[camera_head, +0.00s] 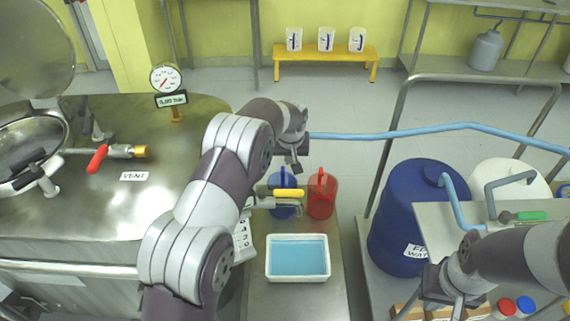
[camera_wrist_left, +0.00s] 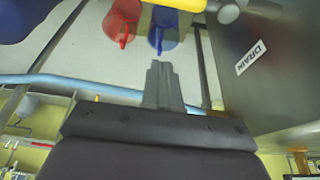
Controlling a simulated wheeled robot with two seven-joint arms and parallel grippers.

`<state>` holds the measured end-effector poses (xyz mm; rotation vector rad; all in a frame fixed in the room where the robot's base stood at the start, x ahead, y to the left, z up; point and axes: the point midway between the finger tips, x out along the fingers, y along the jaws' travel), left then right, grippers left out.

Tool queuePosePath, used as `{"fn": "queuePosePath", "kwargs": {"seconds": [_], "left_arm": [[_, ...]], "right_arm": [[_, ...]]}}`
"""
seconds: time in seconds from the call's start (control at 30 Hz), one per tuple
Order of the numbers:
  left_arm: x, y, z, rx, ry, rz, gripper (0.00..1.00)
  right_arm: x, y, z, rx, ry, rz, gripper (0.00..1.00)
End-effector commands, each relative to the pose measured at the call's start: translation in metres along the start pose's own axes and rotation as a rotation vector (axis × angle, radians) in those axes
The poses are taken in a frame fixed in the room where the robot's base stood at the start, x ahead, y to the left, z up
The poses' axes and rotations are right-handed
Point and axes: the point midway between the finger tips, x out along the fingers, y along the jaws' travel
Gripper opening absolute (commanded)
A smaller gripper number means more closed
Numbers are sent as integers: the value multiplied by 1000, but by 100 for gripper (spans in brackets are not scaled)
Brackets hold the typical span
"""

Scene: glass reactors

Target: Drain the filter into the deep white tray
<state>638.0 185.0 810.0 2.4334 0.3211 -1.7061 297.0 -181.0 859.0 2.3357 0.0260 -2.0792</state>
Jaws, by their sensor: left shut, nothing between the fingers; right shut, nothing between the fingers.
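The filter (camera_head: 150,180) is the large steel vessel at the left of the head view. A drain valve with a yellow handle (camera_head: 288,194) sticks out from its right side; the handle also shows at the top of the left wrist view (camera_wrist_left: 229,10), near a DRAIN label (camera_wrist_left: 250,57). The deep white tray (camera_head: 297,277) stands below the valve and holds blue liquid. I cannot see whether liquid is flowing. My left gripper (camera_head: 296,167) is shut and empty, above and behind the yellow handle, apart from it. My right gripper (camera_head: 447,298) is shut and empty at the lower right.
A blue jug (camera_head: 284,208) and a red jug (camera_head: 322,195) stand just behind the tray. A blue drum (camera_head: 400,215) stands to the right, with a light blue hose (camera_head: 420,131) crossing behind. A VENT valve with a red handle (camera_head: 97,158) sits on the filter top.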

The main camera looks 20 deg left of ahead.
Motion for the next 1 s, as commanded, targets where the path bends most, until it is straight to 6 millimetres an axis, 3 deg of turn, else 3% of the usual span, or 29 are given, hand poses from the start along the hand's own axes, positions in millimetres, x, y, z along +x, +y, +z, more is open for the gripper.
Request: {"fn": "queuePosePath", "kwargs": {"seconds": [0.43, 0.7, 1.0], "left_arm": [[94, -1, 1, 0, -1, -1, 0], [83, 0, 35, 1, 0, -1, 0], [83, 0, 40, 1, 0, 0, 0]], "right_arm": [[7, 0, 1, 0, 0, 0, 0], [1, 0, 0, 0, 0, 0, 0], [1, 0, 0, 0, 0, 0, 0]]}}
